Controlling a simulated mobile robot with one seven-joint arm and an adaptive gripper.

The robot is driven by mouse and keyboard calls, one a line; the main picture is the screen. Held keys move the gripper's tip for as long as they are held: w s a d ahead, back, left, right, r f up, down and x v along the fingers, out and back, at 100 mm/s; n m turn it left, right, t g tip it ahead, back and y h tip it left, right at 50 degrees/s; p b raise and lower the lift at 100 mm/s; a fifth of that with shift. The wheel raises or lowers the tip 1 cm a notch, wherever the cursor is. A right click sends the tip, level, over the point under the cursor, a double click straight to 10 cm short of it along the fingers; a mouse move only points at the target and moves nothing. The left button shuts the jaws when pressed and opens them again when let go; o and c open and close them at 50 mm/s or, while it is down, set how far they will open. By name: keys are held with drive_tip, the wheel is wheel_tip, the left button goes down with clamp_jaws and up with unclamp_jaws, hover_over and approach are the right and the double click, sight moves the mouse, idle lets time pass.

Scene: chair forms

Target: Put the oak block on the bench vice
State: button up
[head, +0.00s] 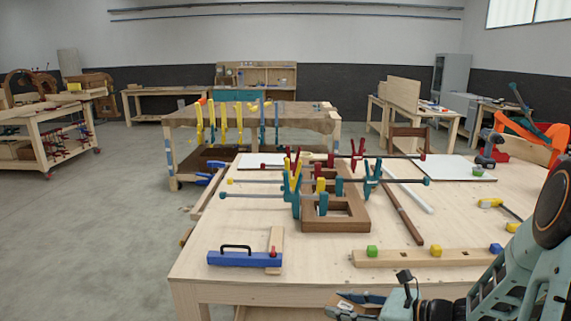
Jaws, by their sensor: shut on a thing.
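My gripper (350,305) is low at the bottom edge, in front of the near table's front edge. It is shut on a small tan wooden piece, which looks like the oak block; the gripper and the frame edge hide most of it. I cannot tell if this is the bench vice. Other blue parts (205,179) show at the table's far left edge.
The near table (205,228) holds a brown frame (312,224) with several long bar clamps across it. A pale beam (400,258) with green, yellow and blue pieces lies near the front edge. A dark rod and a white tube lie behind it. The table's front left is partly bare.

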sight(343, 305)
wheel_tip(343, 305, up, 5)
drive_tip(key=p, duration=0.5)
drive_tip(key=shift+r, duration=0.1)
drive_tip(key=f, duration=0.2)
drive_tip(key=s+f, duration=0.1)
drive_tip(key=f, duration=0.2)
drive_tip(key=shift+s+f, duration=0.25)
drive_tip(key=shift+f, duration=0.15)
drive_tip(key=shift+d, duration=0.15)
